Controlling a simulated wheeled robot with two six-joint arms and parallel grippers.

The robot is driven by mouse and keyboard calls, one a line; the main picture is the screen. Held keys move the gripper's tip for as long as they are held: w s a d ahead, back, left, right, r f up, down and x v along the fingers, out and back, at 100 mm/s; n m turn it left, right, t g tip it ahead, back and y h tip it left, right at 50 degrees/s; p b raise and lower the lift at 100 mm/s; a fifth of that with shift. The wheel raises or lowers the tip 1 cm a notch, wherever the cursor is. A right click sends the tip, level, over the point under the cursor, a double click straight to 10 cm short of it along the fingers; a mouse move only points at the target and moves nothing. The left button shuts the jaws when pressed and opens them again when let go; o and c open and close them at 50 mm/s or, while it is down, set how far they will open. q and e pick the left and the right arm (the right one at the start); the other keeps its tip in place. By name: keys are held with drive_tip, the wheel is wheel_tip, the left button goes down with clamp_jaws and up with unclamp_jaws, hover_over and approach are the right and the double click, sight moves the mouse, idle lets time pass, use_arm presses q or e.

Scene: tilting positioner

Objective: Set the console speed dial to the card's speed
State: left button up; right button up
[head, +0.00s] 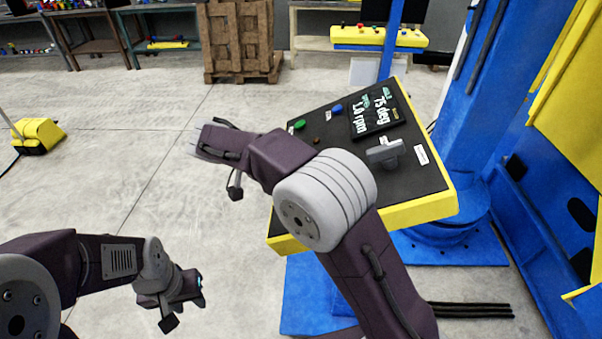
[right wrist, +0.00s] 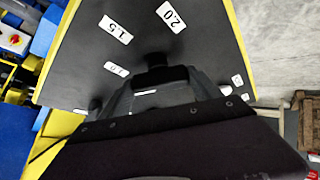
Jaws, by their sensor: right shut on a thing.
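The console (head: 420,207) has a black sloping face and a yellow rim. On it a dark card or screen (head: 374,111) reads 75 deg and 1.0 rpm. In the right wrist view, white labels 2.0 (right wrist: 171,16), 1.5 (right wrist: 115,30) and a smaller 1.0 (right wrist: 116,69) lie around the speed dial (right wrist: 155,76). My right gripper (right wrist: 158,91) is shut on the dial; its fingers hide much of it, and its pointer is unclear. In the head view my right arm covers part of the console. My left gripper (head: 198,283) hangs over the floor, its jaws unclear.
The console also bears a green button (head: 299,124), a blue button (head: 337,108) and a grey handle (head: 385,152). A blue and yellow machine (head: 475,140) stands at the right. A wooden pallet stack (head: 237,38) stands behind. The floor at left is mostly clear.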

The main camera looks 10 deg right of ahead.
idle(0.3)
drive_tip(key=o, duration=1.4)
drive_tip(key=p+v, duration=0.2)
drive_tip(key=v, duration=0.7)
